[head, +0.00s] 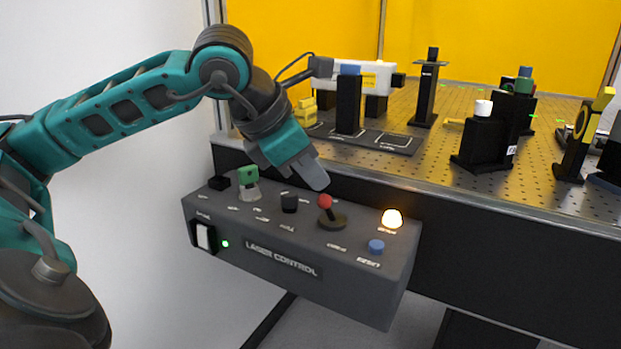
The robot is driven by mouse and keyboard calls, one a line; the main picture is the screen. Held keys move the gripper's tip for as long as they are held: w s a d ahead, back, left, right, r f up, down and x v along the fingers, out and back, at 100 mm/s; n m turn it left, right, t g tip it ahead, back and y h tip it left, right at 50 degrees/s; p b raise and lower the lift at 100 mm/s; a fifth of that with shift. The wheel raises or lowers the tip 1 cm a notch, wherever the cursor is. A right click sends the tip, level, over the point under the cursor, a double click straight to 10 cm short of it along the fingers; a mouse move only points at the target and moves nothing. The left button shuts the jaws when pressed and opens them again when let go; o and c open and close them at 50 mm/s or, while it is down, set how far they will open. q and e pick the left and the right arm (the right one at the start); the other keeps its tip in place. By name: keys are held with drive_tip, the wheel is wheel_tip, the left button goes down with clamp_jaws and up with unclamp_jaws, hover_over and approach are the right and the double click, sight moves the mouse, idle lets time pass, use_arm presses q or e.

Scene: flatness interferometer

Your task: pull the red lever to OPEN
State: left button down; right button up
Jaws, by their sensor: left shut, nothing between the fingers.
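The red lever (325,201) has a round red knob on a short dark stem. It rises from a dark round base on top of the grey laser control box (300,255), right of the middle. The small labels around it are too small to read, so I cannot tell which position is OPEN. My left gripper (318,182) is shut and empty, its fingertips just above and slightly left of the red knob. I cannot tell whether they touch it. My right gripper is not in view.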

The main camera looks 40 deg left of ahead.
use_arm(q)
drive_tip(key=shift+r, duration=0.15)
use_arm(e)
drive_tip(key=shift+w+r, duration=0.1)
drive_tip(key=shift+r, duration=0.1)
use_arm(q)
drive_tip(key=shift+r+p, duration=0.7)
drive_tip(key=shift+p, duration=0.1)
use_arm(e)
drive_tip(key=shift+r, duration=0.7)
